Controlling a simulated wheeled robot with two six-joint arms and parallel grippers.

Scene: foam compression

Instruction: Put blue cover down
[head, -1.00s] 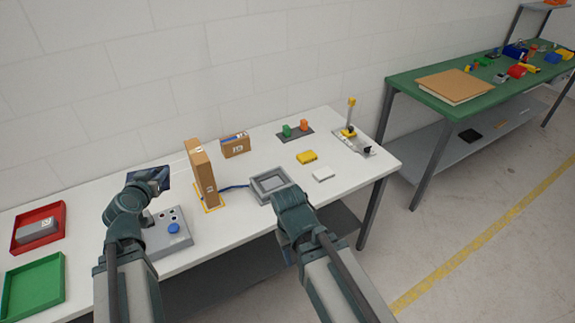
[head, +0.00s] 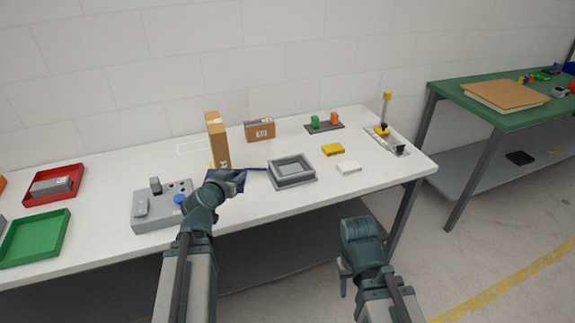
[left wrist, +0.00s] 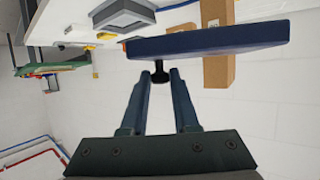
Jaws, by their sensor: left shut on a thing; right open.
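The blue cover (left wrist: 205,40) shows in the left wrist view as a flat dark-blue slab seen nearly edge-on. My left gripper (left wrist: 160,75) is shut on its small black knob. In the head view my left gripper (head: 238,180) is over the table, left of the grey square box (head: 292,170) and in front of the tall cardboard box (head: 218,140). The cover is mostly hidden there. The grey box has a raised rim and a recessed top; it also shows in the left wrist view (left wrist: 122,14). My right gripper (head: 344,280) is open and empty, in front of the table edge.
A grey control box (head: 165,208) with a blue button stands left of my left gripper. A yellow block (head: 333,149) and a white block (head: 348,167) lie right of the grey box. Red (head: 75,172) and green (head: 35,240) trays are far left.

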